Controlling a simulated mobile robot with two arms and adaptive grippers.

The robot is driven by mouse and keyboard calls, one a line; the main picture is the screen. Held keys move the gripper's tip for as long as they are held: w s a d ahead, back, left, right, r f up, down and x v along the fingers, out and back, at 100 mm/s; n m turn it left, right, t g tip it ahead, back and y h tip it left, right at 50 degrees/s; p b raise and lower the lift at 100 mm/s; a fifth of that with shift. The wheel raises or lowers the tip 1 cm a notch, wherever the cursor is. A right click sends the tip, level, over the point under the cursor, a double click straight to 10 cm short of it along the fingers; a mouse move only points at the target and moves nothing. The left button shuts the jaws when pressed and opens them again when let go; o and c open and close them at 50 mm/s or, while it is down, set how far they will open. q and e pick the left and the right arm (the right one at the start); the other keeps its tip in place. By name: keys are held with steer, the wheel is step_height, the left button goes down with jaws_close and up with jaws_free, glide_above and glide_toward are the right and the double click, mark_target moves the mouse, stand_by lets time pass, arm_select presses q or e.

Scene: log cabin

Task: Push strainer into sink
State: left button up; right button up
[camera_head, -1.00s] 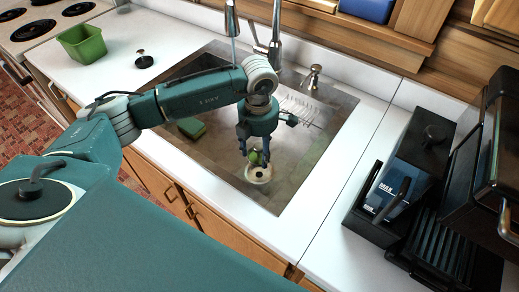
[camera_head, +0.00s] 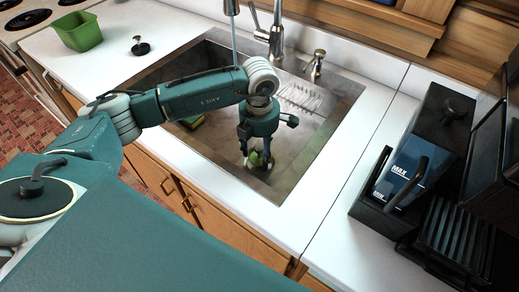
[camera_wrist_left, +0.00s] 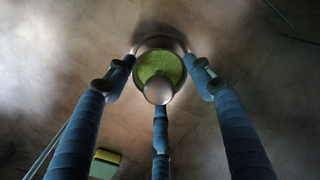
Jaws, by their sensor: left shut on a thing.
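The sink (camera_head: 205,65) is a metal basin set in the white counter. My left gripper (camera_head: 257,165) reaches down into it, its fingers close around a green thing at the drain. In the left wrist view my left gripper (camera_wrist_left: 160,75) has its three fingers around a green disc with a pale round knob, which looks like the strainer (camera_wrist_left: 152,65). A metal ring, apparently the drain, shows around the disc. I cannot tell how deep the strainer sits. A dark round stopper-like piece with a knob (camera_head: 140,46) stands on the counter left of the sink. My right gripper is not in view.
A green and yellow sponge (camera_wrist_left: 104,163) lies in the sink; a faucet (camera_head: 276,35) and soap pump (camera_head: 316,65) stand behind it. A green bin (camera_head: 78,33) is at the back left. A black coffee machine (camera_head: 430,150) stands on the right.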

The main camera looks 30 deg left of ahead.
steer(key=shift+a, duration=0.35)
arm_select(q)
steer(key=shift+b, duration=0.45)
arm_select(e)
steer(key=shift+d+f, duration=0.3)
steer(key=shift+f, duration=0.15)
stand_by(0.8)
arm_select(q)
steer(key=shift+f, duration=0.15)
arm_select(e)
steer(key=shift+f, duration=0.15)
arm_select(q)
steer(key=shift+f+b, duration=0.35)
steer(key=shift+b, duration=0.15)
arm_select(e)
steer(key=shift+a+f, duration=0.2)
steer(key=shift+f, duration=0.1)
arm_select(q)
steer(key=shift+f+b, duration=0.7)
steer(key=shift+f, duration=0.1)
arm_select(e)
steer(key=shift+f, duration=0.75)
arm_select(q)
steer(key=o, duration=1.4)
steer(key=shift+o, duration=0.2)
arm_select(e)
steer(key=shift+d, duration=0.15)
